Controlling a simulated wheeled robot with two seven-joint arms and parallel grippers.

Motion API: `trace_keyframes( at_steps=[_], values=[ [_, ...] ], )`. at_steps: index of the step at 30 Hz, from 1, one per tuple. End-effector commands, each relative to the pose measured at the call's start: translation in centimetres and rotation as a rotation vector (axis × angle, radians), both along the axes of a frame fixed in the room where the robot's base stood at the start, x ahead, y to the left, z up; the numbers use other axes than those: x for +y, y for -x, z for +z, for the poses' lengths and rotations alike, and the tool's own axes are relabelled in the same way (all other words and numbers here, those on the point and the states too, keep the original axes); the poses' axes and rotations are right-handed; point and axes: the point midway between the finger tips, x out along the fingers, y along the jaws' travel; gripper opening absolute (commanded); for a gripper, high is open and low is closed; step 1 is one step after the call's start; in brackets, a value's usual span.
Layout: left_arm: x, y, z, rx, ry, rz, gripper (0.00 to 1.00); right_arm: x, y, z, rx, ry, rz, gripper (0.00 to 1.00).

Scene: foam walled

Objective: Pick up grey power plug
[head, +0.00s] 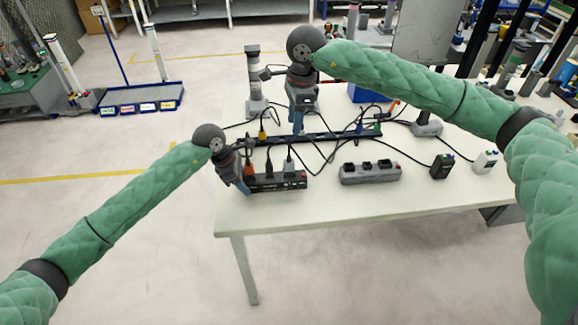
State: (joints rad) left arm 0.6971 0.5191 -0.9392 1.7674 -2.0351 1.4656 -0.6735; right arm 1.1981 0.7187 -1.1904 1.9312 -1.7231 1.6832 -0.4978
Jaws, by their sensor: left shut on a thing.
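A plug that looks grey (289,164) stands upright in the black power strip (292,182), at the right of the plugs there. An orange plug (249,168) and a dark plug (269,172) stand in the same strip. My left gripper (243,188) is at the strip's left end and appears shut on it; the exact contact is small and partly hidden. My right gripper (298,127) points down over the long dark rail (325,137), behind the grey plug and apart from it. Its fingers are too small to tell whether they are open.
The white table (330,215) has free room along its front. A grey power strip (370,172) lies to the right, with a black adapter (442,166) and a white adapter (485,161) beyond it. Several dark cables cross the table. A grey post device (254,85) stands at the back left.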

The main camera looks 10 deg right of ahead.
Motion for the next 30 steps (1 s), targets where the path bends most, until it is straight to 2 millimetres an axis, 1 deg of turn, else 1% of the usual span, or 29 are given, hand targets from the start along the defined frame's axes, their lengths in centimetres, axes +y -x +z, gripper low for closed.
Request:
trace_keyframes(
  at_steps=[3, 8, 11, 18, 21, 26, 30],
  values=[
    [0.0, 0.0, 0.0, 0.000, 0.000, 0.000, 0.17, 0.0, 0.0, 0.0, -0.007, -0.001, 0.057, 0.35],
    [0.0, 0.0, 0.0, 0.000, 0.000, 0.000, 0.17, 0.1, 0.0, -0.7, -0.009, 0.000, 0.082, 0.35],
    [0.0, 0.0, 0.0, 0.000, 0.000, 0.000, 0.17, 0.2, 0.1, -1.8, -0.007, -0.001, 0.082, 0.35],
    [0.0, 0.0, 0.0, 0.000, 0.000, 0.000, 0.17, 0.7, 0.1, -5.5, -0.007, -0.002, 0.080, 0.35],
    [0.0, 0.0, 0.0, 0.000, 0.000, 0.000, 0.17, 0.8, 0.1, -6.5, -0.009, 0.000, 0.080, 0.35],
    [0.0, 0.0, 0.0, 0.000, 0.000, 0.000, 0.17, 0.9, 0.0, -7.3, -0.009, -0.001, 0.081, 0.35],
    [0.0, 0.0, 0.0, 0.000, 0.000, 0.000, 0.17, 1.1, -0.1, -8.7, -0.008, -0.001, 0.080, 0.35]
  ],
)
